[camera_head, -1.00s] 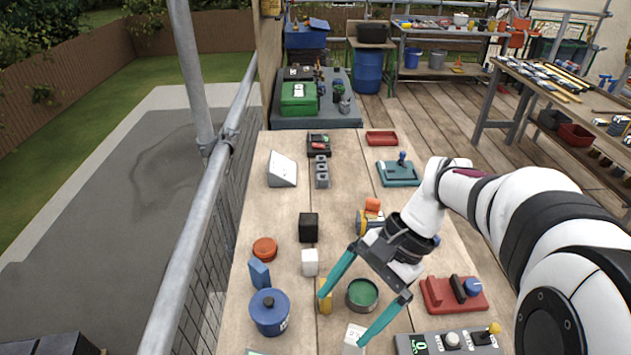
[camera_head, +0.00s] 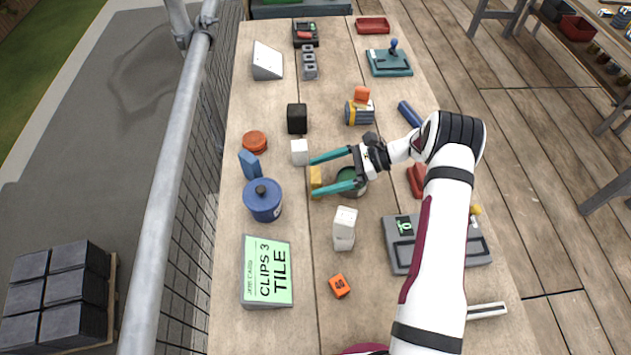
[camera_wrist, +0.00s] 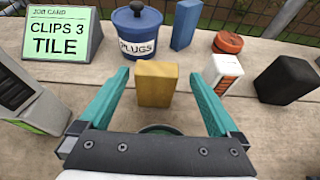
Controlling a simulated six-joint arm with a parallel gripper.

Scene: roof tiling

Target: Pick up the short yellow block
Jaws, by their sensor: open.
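The short yellow block (camera_head: 316,180) stands on the wooden table, beside the green round container (camera_head: 352,182). My gripper (camera_head: 313,177) is open, its two teal fingers pointing left toward the block. In the wrist view the yellow block (camera_wrist: 157,83) stands upright between and just ahead of the fingertips of my gripper (camera_wrist: 160,85). I see gaps on both sides of it there. The green container is mostly hidden under my gripper in the wrist view.
A white block (camera_head: 299,152) and a blue lidded pot labelled PLUGS (camera_head: 263,203) stand close by. A blue block (camera_head: 250,164), a black block (camera_head: 297,118) and a white-grey box (camera_head: 344,228) are around. A green job card (camera_head: 266,270) stands at the front left.

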